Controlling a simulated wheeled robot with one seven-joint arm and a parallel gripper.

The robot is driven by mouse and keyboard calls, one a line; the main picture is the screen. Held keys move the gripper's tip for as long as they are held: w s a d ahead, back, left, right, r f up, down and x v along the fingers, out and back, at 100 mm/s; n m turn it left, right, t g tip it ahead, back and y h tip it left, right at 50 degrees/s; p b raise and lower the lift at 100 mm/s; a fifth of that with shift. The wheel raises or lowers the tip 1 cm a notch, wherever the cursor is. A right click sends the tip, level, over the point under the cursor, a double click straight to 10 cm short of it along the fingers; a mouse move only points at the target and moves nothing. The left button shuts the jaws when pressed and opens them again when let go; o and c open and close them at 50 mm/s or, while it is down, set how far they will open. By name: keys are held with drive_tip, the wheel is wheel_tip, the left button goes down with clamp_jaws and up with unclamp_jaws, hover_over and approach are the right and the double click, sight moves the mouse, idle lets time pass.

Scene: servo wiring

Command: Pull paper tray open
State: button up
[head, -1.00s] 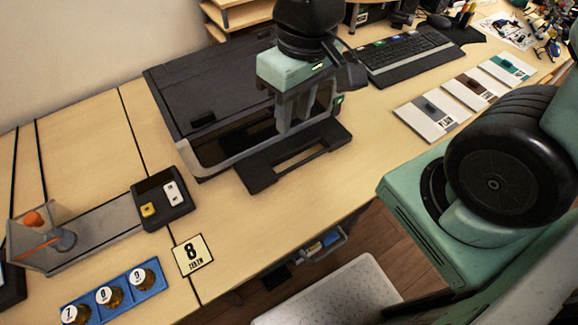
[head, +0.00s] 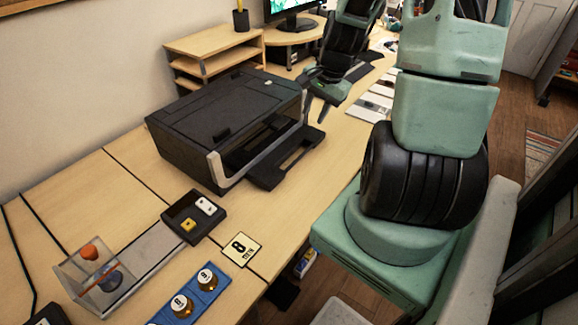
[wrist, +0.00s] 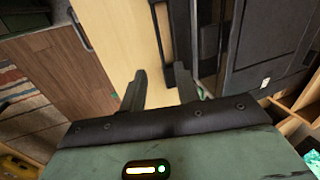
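The black printer (head: 215,115) stands on the wooden table in the head view. Its black paper tray (head: 266,178) sticks out of the front, with a slot cut through it. My gripper (head: 315,110) is beyond the tray, by the printer's far right corner, pointing down and apart from the tray. In the wrist view, my gripper (wrist: 165,78) shows two spread fingers with nothing between them. The printer (wrist: 270,45) fills the upper right of that view, with dark tray parts close to the right finger.
A wooden shelf (head: 215,45) stands behind the printer. A small dark tray with white and yellow blocks (head: 193,217), a card marked 8 (head: 240,249) and a blue holder with jars (head: 195,295) are in front. Cards and a keyboard lie to the right.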

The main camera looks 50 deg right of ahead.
approach(299, 158)
drive_tip(key=x, duration=0.7)
drive_tip(key=shift+w+f+b, duration=0.1)
drive_tip(key=shift+f+b, duration=0.2)
clamp_jaws()
